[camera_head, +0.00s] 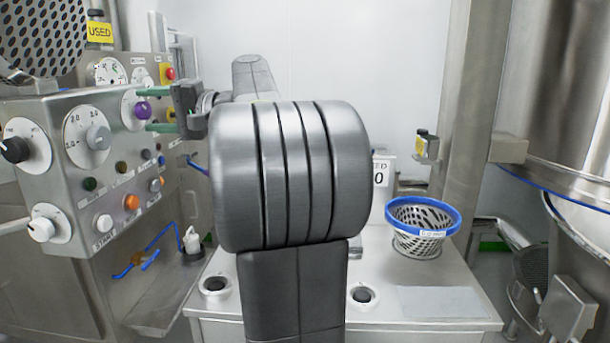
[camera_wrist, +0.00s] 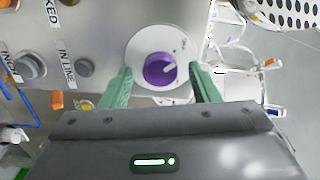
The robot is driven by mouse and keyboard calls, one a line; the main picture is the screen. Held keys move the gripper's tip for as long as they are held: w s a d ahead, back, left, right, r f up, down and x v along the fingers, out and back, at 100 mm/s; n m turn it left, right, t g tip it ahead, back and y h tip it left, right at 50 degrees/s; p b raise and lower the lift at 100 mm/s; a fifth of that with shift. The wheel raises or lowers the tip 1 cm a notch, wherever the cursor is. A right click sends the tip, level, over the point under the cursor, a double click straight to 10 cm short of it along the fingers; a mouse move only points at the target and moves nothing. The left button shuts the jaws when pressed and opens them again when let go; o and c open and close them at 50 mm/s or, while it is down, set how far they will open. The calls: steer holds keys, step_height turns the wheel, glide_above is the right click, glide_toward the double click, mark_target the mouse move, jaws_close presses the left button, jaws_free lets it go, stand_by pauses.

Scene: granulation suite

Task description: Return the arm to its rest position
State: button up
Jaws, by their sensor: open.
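My gripper (camera_head: 158,109) is at the right end of the control panel (camera_head: 75,135) in the head view, with its green fingers pointing left. In the wrist view the fingers of my gripper (camera_wrist: 161,88) are open, one on each side of a purple knob (camera_wrist: 160,69) on a round white dial. The knob also shows in the head view (camera_head: 142,107). I cannot tell whether the fingers touch it. My arm's large grey joint fills the middle of the head view and hides part of the worktop and wall.
The panel carries other dials and an orange button (camera_head: 132,202). A white worktop (camera_head: 420,270) holds a blue-rimmed basket (camera_head: 423,225) at right. A steel post (camera_head: 468,110) and a large steel vessel (camera_head: 565,80) stand further right. Blue tubing (camera_head: 155,240) hangs below the panel.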

steer(key=m+p, duration=0.2)
steer(key=m, duration=0.1)
steer(key=m+p, duration=0.2)
steer(key=shift+r, duration=0.25)
steer(key=m+p, duration=0.3)
steer(key=shift+m+p, duration=0.35)
steer(key=shift+m, duration=0.05)
steer(key=m+p, duration=0.4)
steer(key=m, duration=0.1)
steer(key=shift+f, duration=0.1)
steer(key=shift+f+m+p, duration=0.15)
steer(key=shift+m+p, duration=0.35)
steer(key=shift+m, duration=0.4)
steer(key=shift+f, duration=0.1)
